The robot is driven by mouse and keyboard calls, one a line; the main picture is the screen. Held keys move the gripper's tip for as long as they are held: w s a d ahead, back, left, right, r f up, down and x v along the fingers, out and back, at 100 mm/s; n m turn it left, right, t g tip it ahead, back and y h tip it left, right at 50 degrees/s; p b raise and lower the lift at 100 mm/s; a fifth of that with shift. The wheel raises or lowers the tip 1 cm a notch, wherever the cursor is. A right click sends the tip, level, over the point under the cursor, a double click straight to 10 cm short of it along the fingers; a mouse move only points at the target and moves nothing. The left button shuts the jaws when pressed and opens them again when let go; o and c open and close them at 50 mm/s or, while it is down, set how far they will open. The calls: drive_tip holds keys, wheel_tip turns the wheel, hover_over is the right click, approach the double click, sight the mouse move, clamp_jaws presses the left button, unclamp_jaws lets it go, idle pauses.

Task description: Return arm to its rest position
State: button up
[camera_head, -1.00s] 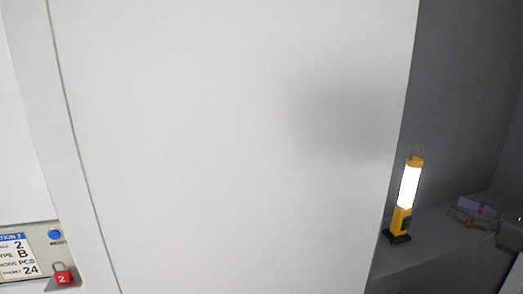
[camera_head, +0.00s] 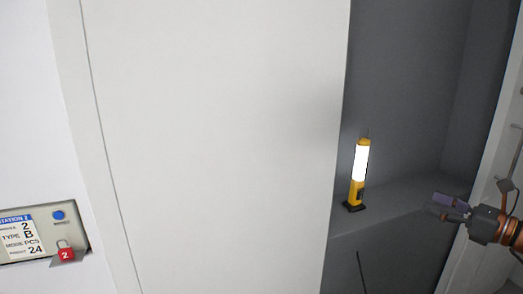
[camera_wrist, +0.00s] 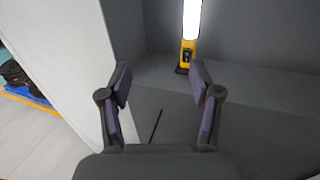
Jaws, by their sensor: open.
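My gripper (camera_head: 447,205) is at the right of the head view, in front of the grey shelf opening. In the wrist view my gripper (camera_wrist: 161,85) has its two fingers spread apart, with nothing between them. A yellow work lamp (camera_head: 357,178) with a lit white tube stands upright on the grey shelf (camera_head: 405,195), to the left of my gripper and apart from it. The lamp also shows in the wrist view (camera_wrist: 190,50), beyond the fingers, with its top cut off.
A large white panel (camera_head: 215,130) covers the middle of the head view. A station panel (camera_head: 20,235) with a blue button (camera_head: 58,215) and a red padlock (camera_head: 66,254) is at lower left. In the wrist view, dark coiled items (camera_wrist: 18,75) sit on the left.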

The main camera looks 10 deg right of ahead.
drive_tip(key=s+a+f+n+g+y+p, duration=0.1)
drive_tip(key=s+a+f+n+g+p, duration=0.4)
drive_tip(key=a, duration=1)
drive_tip(key=s+a+r+n+g, duration=0.2)
drive_tip(key=a+n+g, duration=0.6)
drive_tip(key=a, duration=0.8)
drive_tip(key=s+a+f+n+g+h+p, duration=0.2)
drive_tip(key=s+n+h, duration=0.1)
drive_tip(key=s+n, duration=0.25)
drive_tip(key=s+a+f+n+g+h+p, duration=0.1)
drive_tip(key=s+a+n+h, duration=0.2)
drive_tip(key=s, duration=0.4)
drive_tip(key=s+d+n+g+h+p, duration=0.1)
drive_tip(key=s+d+n+h+p, duration=0.2)
drive_tip(key=s+d+n, duration=0.3)
drive_tip(key=shift+s+f+n+h, duration=0.45)
drive_tip(key=shift+s+n+h, duration=0.5)
drive_tip(key=shift+s, duration=0.45)
